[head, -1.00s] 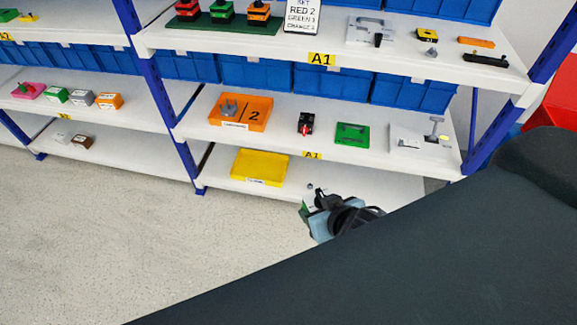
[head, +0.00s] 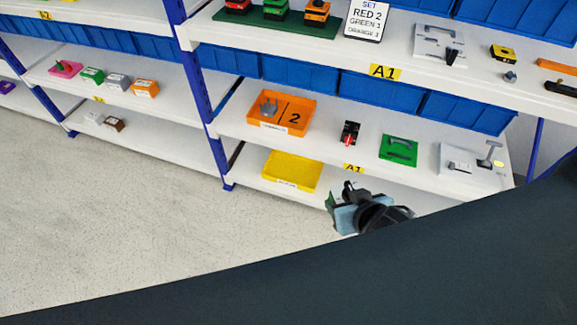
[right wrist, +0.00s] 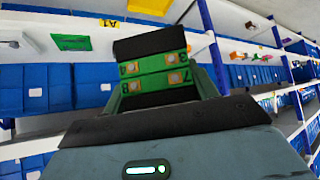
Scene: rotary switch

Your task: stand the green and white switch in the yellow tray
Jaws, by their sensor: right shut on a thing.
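The green and white switch (head: 331,202) is held in my right gripper (head: 345,198). Only a small green edge of it shows in the head view. In the right wrist view the switch (right wrist: 155,72) shows its green face with numbered metal terminals, between the dark fingers. The yellow tray (head: 292,172) sits on the lowest shelf, empty, left of and slightly beyond my right gripper. My right gripper is in front of the shelf's edge, apart from the tray. My left gripper is out of view.
Above, the middle shelf holds an orange tray (head: 281,113), a red and black switch (head: 349,133) and a green plate (head: 398,150). A blue upright (head: 212,115) stands left of the yellow tray. Open floor (head: 110,225) lies to the left.

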